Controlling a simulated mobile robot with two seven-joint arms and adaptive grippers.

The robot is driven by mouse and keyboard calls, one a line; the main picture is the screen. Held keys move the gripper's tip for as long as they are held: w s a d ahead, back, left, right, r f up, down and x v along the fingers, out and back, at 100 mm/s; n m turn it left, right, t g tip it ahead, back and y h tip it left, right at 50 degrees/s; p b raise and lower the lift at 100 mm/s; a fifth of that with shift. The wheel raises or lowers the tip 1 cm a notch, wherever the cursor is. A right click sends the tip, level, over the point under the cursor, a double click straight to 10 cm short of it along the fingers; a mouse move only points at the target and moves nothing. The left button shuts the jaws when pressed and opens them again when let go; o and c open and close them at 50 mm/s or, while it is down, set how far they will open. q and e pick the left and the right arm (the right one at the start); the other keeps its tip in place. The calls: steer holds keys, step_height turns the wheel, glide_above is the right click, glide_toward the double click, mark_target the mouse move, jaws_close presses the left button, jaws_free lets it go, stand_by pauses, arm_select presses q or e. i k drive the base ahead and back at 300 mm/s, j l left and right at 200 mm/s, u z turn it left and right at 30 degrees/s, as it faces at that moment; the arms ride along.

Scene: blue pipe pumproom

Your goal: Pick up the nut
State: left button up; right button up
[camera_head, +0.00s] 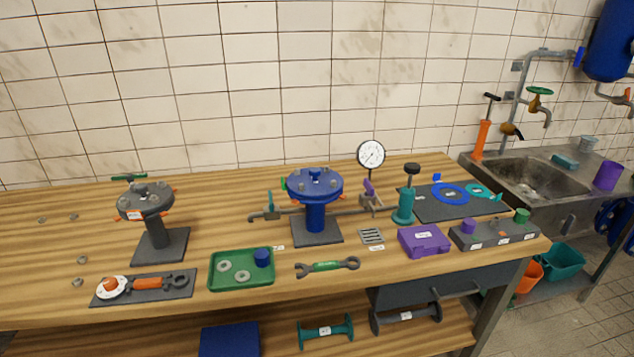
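A green tray (232,285) in the front middle holds two pale rings (242,276), which could be nuts or washers, and a dark blue cylinder (262,257). Neither of my grippers shows in the head view.
A grey flanged stand (147,197) and a blue flanged stand (315,187) rise from the bench (215,225). A dark mat with tools (185,291), a green-handled wrench (328,267) and a purple box (424,241) lie along the front. The far left is mostly clear.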

mark_target(78, 281)
steer(key=u, duration=1.5)
steer(key=i+j, duration=0.65)
steer(key=j, duration=0.15)
steer(key=i+j+z, duration=0.2)
steer(key=z, duration=0.2)
steer(key=i+j+z, duration=0.1)
steer(key=j+z, duration=0.3)
